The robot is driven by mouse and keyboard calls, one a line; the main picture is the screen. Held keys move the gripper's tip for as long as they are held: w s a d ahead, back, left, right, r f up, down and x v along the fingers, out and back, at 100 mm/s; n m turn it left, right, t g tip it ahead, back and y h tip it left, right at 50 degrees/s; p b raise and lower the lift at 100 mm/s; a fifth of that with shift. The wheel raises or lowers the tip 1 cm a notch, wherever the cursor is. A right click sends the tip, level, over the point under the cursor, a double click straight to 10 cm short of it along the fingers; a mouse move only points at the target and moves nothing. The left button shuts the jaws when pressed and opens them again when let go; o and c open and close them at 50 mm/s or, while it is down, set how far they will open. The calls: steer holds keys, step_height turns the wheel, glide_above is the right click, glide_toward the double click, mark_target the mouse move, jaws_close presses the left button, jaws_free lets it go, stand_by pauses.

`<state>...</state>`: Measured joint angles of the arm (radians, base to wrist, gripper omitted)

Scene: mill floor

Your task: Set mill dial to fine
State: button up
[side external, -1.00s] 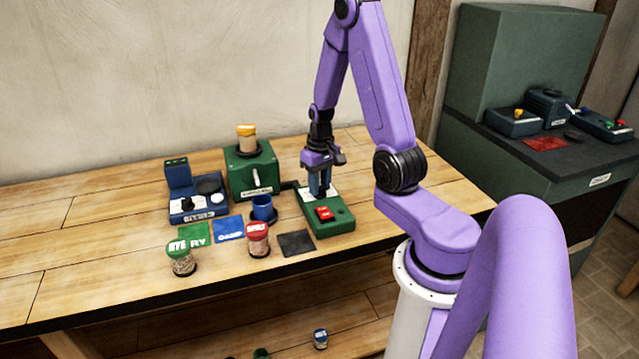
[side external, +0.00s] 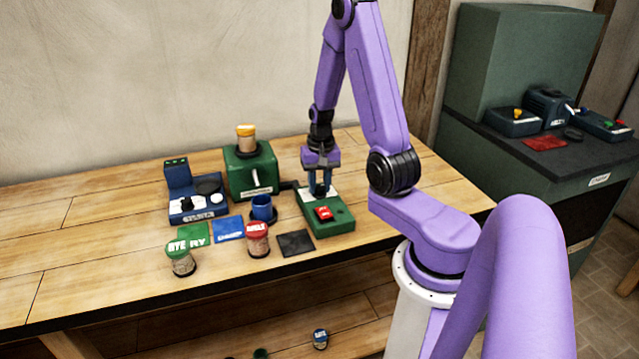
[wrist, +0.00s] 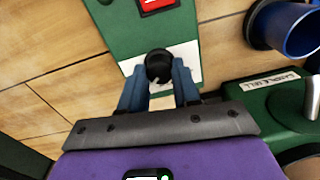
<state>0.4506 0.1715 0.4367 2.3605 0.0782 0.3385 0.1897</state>
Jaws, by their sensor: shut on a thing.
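The mill's dial is a round black knob (wrist: 158,64) on a white plate (wrist: 188,60) at one end of a green control box (side external: 338,226). The box also carries a red rocker switch (side external: 324,213). My gripper (side external: 319,190) points down over the plate. In the wrist view its blue fingers (wrist: 160,78) are closed on the knob, one on each side. A small white mark shows on the knob's near edge. The dial's setting marks are too small or hidden to read. The green sample mill (side external: 252,180) stands left of the box.
A blue cup (side external: 262,208) stands close left of the box. A red-lidded jar (side external: 258,240), a green-lidded jar (side external: 181,257) and a dark mat (side external: 296,243) lie toward the front edge. A blue scale (side external: 198,208) is further left. Bench right of the box is clear.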

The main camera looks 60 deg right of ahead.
mark_target(321, 187)
steer(key=o, duration=1.1)
steer(key=shift+c, duration=0.2)
step_height(321, 187, up, 17)
steer(key=shift+s+d+r, duration=0.15)
steer(key=shift+r, duration=0.05)
